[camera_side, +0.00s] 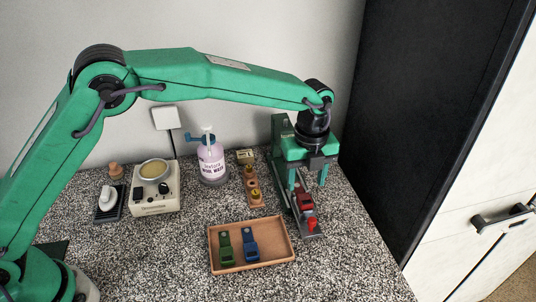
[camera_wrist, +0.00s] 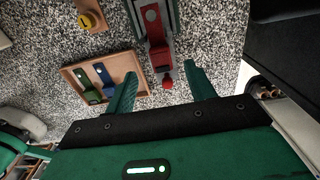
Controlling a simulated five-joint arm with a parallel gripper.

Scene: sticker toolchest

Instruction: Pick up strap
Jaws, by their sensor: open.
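Several strap-like pieces show. A red one (camera_side: 305,201) lies along a grey metal base (camera_side: 313,237) at the right. It also shows in the wrist view (camera_wrist: 159,58), with a red knob (camera_wrist: 167,83) at its near end. A green one (camera_side: 226,246) and a blue one (camera_side: 250,246) lie side by side in a shallow wooden tray (camera_side: 290,257). The wrist view also shows the green one (camera_wrist: 92,96) and the blue one (camera_wrist: 104,74). My gripper (camera_side: 309,183) is open and points down over the red piece. In the wrist view my gripper (camera_wrist: 159,76) has its fingers apart, with the red knob between them in the picture.
A tall green stand (camera_side: 281,133) rises at the back of the grey base. A wooden strip with yellow knobs (camera_side: 253,190), a lilac pump bottle (camera_side: 212,163) and a cream device (camera_side: 154,196) stand behind the tray. A black cabinet (camera_side: 425,110) bounds the right. The speckled counter's front right is clear.

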